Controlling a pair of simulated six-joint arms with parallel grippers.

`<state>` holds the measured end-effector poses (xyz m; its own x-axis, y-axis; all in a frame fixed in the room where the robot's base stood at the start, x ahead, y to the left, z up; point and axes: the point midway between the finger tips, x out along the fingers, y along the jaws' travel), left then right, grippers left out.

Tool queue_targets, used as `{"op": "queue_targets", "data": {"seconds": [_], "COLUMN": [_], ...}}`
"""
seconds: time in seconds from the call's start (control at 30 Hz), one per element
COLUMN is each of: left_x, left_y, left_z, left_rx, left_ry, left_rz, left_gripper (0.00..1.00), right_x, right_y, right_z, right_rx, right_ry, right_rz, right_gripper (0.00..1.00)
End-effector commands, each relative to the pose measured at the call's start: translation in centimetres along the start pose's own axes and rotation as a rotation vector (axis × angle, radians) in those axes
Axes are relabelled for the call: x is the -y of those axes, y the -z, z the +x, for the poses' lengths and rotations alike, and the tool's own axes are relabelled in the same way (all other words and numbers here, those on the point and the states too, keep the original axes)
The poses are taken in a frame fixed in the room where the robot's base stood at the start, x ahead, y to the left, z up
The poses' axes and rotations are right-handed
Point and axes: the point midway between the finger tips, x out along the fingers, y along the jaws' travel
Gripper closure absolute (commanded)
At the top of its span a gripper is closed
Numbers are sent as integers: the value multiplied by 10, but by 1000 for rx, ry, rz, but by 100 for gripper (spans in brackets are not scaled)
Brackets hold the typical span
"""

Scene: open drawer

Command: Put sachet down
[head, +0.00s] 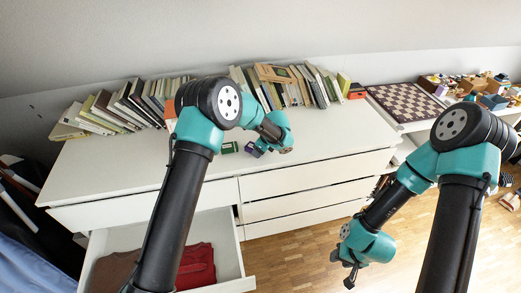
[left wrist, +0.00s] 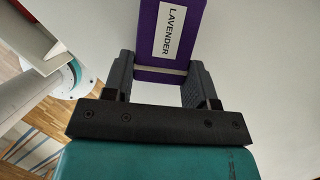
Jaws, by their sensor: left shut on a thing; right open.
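The purple sachet (left wrist: 190,22) with a white LAVENDER label is between the two fingers of my left gripper (left wrist: 160,82) in the left wrist view. The gripper is shut on it. In the head view my left gripper (head: 262,148) is over the white dresser top (head: 320,128), with a small purple part of the sachet (head: 257,150) showing. I cannot tell whether the sachet touches the top. My right gripper (head: 347,272) is open and empty, low in front of the dresser at the right.
A small green item (head: 230,147) lies on the dresser top beside the left gripper. Books (head: 125,105) line the back. The open drawer (head: 232,262) holds red folded cloth (head: 199,266) and brown cloth (head: 112,272). A chessboard (head: 405,102) is at right. The right dresser top is clear.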

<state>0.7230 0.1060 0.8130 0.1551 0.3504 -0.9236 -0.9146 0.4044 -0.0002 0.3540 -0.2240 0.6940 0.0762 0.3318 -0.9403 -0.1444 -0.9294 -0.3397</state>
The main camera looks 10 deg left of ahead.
Motion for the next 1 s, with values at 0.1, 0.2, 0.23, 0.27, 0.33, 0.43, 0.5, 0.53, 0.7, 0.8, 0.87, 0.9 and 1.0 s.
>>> {"op": "queue_targets", "data": {"seconds": [0.1, 0.2, 0.23, 0.27, 0.33, 0.43, 0.5, 0.53, 0.7, 0.8, 0.87, 0.9, 1.0], "left_x": [0, 0, 0, 0, 0, 0, 0, 0, 0, 0, 0, 0, 1], "left_y": [1, 1, 1, 1, 1, 1, 1, 1, 1, 0, 0, 0, 0], "left_z": [2, 3, 2, 2, 2, 2, 2, 2, 2, -3, -8, -12, -26], "left_rx": [0, 0, 0, 0, 0, 0, 0, 0, 0, 1, 1, 1, 0], "left_ry": [-1, 0, 0, 0, 0, 0, 0, 0, 0, 1, 1, 2, 3], "left_rz": [0, 0, 0, 0, 0, 0, 0, 0, 0, 0, 0, 1, 1], "left_gripper": [70, 44, 41, 38, 31, 22, 22, 22, 22, 22, 22, 22, 22], "right_x": [0, 0, 0, 0, 0, 0, 0, 0, 0, 0, 0, 0, 0], "right_y": [0, 0, 0, 0, 0, 0, 0, 0, 0, 0, 0, 0, 0], "right_z": [0, 0, 0, 0, 0, 0, 0, 0, 0, 0, 0, 0, 0], "right_rx": [0, 0, 0, 0, 0, 0, 0, 0, 0, 0, 0, 0, 0], "right_ry": [0, 0, 0, 0, 0, 0, 0, 0, 0, 0, 0, 0, 0], "right_rz": [0, 0, 0, 0, 0, 0, 0, 0, 0, 0, 0, 0, 0], "right_gripper": [57, 57, 57, 57, 57, 57, 57, 57, 57, 57, 57, 57, 57]}}
